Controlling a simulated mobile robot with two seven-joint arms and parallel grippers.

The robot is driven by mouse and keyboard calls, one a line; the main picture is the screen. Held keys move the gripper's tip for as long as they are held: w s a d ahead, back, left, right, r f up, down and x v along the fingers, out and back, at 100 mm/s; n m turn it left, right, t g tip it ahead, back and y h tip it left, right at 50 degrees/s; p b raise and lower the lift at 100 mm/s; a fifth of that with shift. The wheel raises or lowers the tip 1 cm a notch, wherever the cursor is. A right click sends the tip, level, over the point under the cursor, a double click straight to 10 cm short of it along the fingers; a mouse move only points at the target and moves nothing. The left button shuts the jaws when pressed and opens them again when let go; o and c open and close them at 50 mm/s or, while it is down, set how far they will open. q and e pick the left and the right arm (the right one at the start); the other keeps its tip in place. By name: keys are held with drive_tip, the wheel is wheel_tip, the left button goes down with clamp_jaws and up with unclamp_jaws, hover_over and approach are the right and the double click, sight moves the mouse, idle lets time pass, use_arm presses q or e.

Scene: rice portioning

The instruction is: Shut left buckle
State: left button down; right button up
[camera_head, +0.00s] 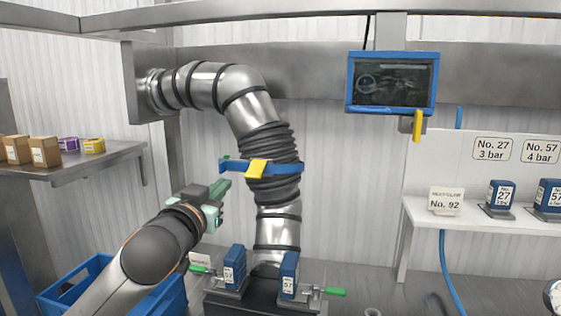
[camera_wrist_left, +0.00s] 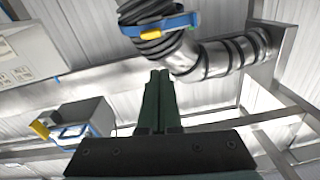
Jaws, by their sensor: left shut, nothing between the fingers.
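A steel pipe with a black ribbed sleeve carries a blue strap (camera_head: 284,168) with a yellow buckle (camera_head: 257,169). The strap's left end sticks out past the pipe. The strap and yellow buckle (camera_wrist_left: 151,33) also show at the top of the left wrist view. Below, two blue blocks marked 57 flank the pipe foot; the left block (camera_head: 234,268) has a green-handled latch (camera_head: 200,269), the right block (camera_head: 289,275) another (camera_head: 334,292). I cannot tell which part is the left buckle. My left gripper (camera_head: 224,187) is shut and empty, left of the pipe, below the strap, apart from it. My right gripper is out of view.
A blue crate (camera_head: 62,285) stands low at left, partly behind my arm. A shelf (camera_head: 84,165) with boxes is at left. A blue-framed screen (camera_head: 392,82) hangs at upper right. A white shelf (camera_head: 470,214) with blue numbered blocks is at right.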

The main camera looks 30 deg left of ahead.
use_arm(q)
drive_tip(key=d+n, duration=0.1)
drive_tip(key=p, duration=0.3)
approach(255, 169)
wheel_tip(255, 169, up, 3)
drive_tip(key=w, duration=0.1)
drive_tip(key=shift+w+a+f, duration=0.2)
drive_tip(key=shift+w+f, duration=0.2)
drive_tip(key=shift+w, duration=0.1)
drive_tip(key=shift+w+a+f, duration=0.25)
drive_tip(key=shift+w+f, duration=0.15)
drive_tip(key=shift+w, duration=0.05)
drive_tip(key=shift+w+a+f, duration=0.1)
drive_tip(key=shift+w+f, duration=0.35)
drive_tip(key=shift+f, duration=0.1)
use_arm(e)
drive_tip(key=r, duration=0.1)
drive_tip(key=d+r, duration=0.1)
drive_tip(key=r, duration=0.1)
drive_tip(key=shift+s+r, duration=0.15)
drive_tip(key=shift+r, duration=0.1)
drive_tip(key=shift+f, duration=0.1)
